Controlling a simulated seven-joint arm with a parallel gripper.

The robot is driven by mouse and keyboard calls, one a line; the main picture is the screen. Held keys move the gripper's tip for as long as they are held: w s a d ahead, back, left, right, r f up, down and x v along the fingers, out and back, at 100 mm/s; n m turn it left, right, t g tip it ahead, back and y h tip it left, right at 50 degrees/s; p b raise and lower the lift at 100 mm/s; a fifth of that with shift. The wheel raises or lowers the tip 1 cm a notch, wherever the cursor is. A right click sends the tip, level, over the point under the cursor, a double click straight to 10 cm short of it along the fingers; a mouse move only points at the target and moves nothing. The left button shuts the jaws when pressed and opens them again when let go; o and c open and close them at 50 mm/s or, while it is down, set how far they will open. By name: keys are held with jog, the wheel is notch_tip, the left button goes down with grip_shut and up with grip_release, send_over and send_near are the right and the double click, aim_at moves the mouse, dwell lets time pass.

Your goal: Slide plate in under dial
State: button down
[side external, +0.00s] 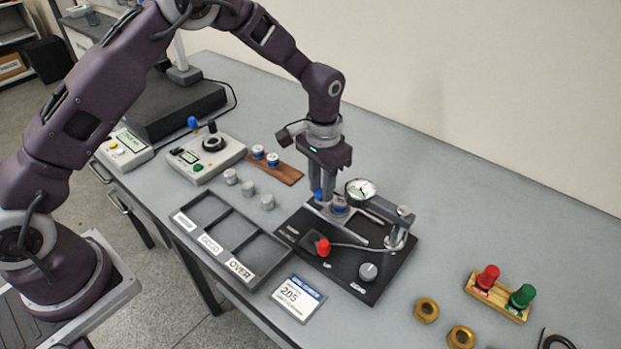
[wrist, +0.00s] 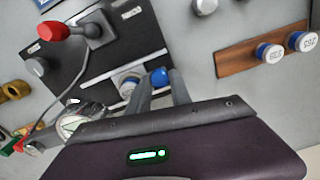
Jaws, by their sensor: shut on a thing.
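The dial (side external: 361,190) has a white face and stands on a post at the right of the black base (side external: 378,288); it also shows in the wrist view (wrist: 70,125), partly hidden. The light metal plate (side external: 347,229) lies on the base between narrow rails. A blue knob (side external: 317,194) stands at its left end. A metal piece with a blue ring (side external: 339,206) sits on the plate beside the knob, left of the dial. My gripper (wrist: 160,88) points down and is shut on the blue knob (wrist: 159,76). The fingers hide part of the plate, and its contact below the dial cannot be seen clearly.
A red-knobbed lever (side external: 323,247) and a grey knob (side external: 369,271) stand on the base. A three-compartment tray (side external: 241,226) lies left. Loose grey cylinders (side external: 249,188) and a wooden strip (side external: 286,174) with blue-ringed pieces lie behind it. Brass rings (side external: 427,310) lie right.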

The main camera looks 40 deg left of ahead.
jog(key=c, duration=1.5)
grip_release()
jog(key=shift+o, duration=0.2)
